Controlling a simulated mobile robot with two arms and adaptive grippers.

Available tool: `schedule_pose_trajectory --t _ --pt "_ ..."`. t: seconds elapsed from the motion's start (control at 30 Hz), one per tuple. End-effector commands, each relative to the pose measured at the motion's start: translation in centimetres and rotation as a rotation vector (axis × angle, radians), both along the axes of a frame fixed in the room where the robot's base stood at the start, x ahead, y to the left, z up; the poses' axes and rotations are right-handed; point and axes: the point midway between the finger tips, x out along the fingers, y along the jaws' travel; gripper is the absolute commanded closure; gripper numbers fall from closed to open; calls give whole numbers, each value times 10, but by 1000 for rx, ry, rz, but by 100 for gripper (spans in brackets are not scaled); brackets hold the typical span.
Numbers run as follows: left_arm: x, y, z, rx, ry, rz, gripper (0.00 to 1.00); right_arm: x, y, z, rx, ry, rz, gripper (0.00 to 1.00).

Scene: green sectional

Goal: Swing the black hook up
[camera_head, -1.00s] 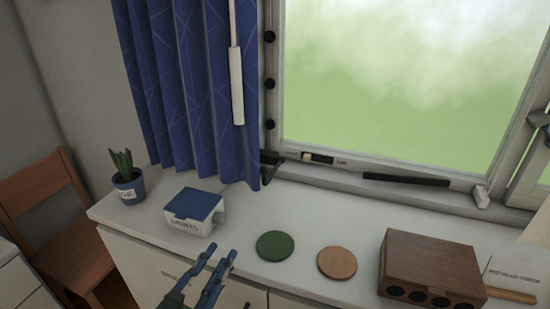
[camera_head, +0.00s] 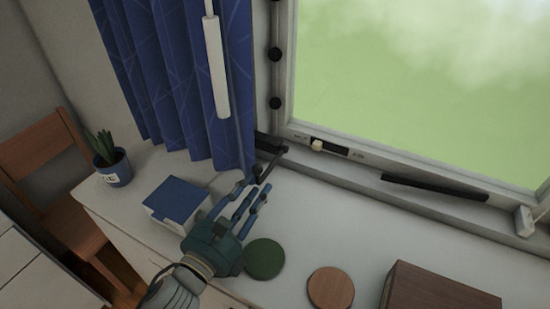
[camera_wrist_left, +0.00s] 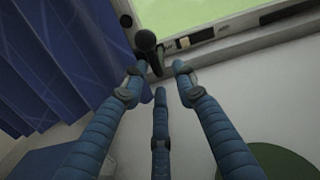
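The black hook (camera_head: 270,147) is at the lower left corner of the window frame, beside the curtain's lower edge. A dark arm of it slants down toward the sill. In the left wrist view its round dark knob (camera_wrist_left: 145,40) and short stem show just beyond the fingertips. My left gripper (camera_head: 254,188) has its blue fingers spread and empty, pointing at the hook from below. In the wrist view the hook's stem lies between the two outer fingers (camera_wrist_left: 158,76); I cannot tell whether they touch it. My right gripper is not in view.
The blue curtain (camera_head: 180,80) hangs close left of the hook. A blue-lidded box (camera_head: 176,199), a green disc (camera_head: 263,259), a wooden disc (camera_head: 330,289) and a brown box (camera_head: 440,288) stand on the white counter. A black bar (camera_head: 433,187) lies along the window's lower frame.

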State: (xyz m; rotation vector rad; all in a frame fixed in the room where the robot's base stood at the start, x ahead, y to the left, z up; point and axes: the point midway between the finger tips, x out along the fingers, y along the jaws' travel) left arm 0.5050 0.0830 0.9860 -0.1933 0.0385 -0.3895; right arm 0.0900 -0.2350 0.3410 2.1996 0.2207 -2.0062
Motion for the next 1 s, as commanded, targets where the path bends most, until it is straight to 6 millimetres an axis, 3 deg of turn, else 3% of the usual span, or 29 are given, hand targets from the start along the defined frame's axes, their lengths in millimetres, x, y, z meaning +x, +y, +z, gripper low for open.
schedule_pose_trajectory --t 0.2,0.4,0.6,0.87,1.0 --pt "41 -16 4 -2 -2 2 71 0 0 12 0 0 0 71" --pt "69 -29 2 -2 -1 0 71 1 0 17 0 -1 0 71" --pt "81 -34 1 0 0 0 71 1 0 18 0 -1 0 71" --pt "82 -34 0 0 0 0 71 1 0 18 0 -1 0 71" --pt "82 -34 1 0 0 0 97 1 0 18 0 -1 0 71"
